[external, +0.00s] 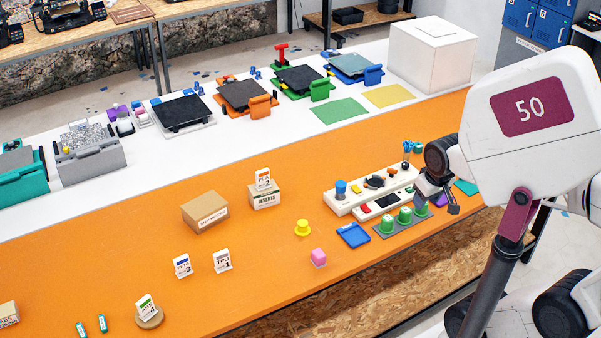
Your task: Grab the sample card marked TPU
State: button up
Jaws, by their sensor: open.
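My gripper (437,205) is far to the right of the TPU card, above the green pieces on a grey strip. It is open, and I see nothing held in it. The fingers are small in this view and partly merge with the dark parts behind.
A card on a round wooden base (149,318) is at the lower left. Orange table around the TPU card is clear.

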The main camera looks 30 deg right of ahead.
jog(key=w+a+f+m+g+y, duration=0.2)
jog(key=w+a+f+m+y, duration=0.25)
jog(key=w+a, duration=0.65)
jog(key=w+a+f+m+g+y, duration=0.2)
jog(key=w+a+f+m+y, duration=0.25)
jog(key=w+a, duration=0.7)
jog(key=m+t+y, duration=0.1)
jog(key=m+y, duration=0.4)
jog(key=m, duration=0.4)
send_near(222, 261)
jog(key=shift+x, duration=0.95)
jog(key=shift+w, duration=0.2)
jog(key=shift+a, duration=0.2)
jog(key=shift+x, duration=1.1)
jog(key=shift+a, duration=0.1)
